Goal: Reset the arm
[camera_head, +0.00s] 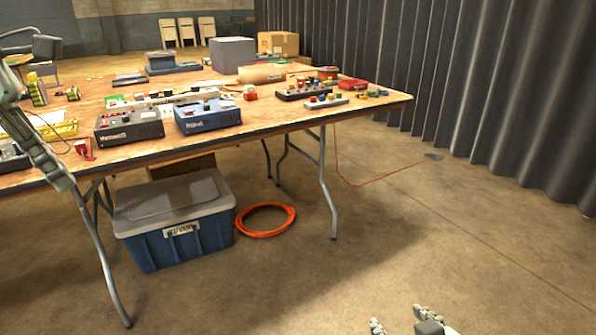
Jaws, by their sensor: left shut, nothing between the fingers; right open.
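My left gripper (60,178) hangs at the left edge of the view, in front of the wooden table's near side. It is shut and empty, with its fingers pointing down and to the right. My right gripper (402,325) shows only in part at the bottom edge, over the bare floor to the right of the table. Its fingers are apart and nothing is between them. Most of both arms is out of view.
The wooden table (290,118) carries a blue charger box (207,118), a dark charger box (128,126) and power strips (304,90). A blue bin (180,238) and orange cable coil (265,218) lie below. Right-hand floor is mostly clear before a grey curtain (480,80).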

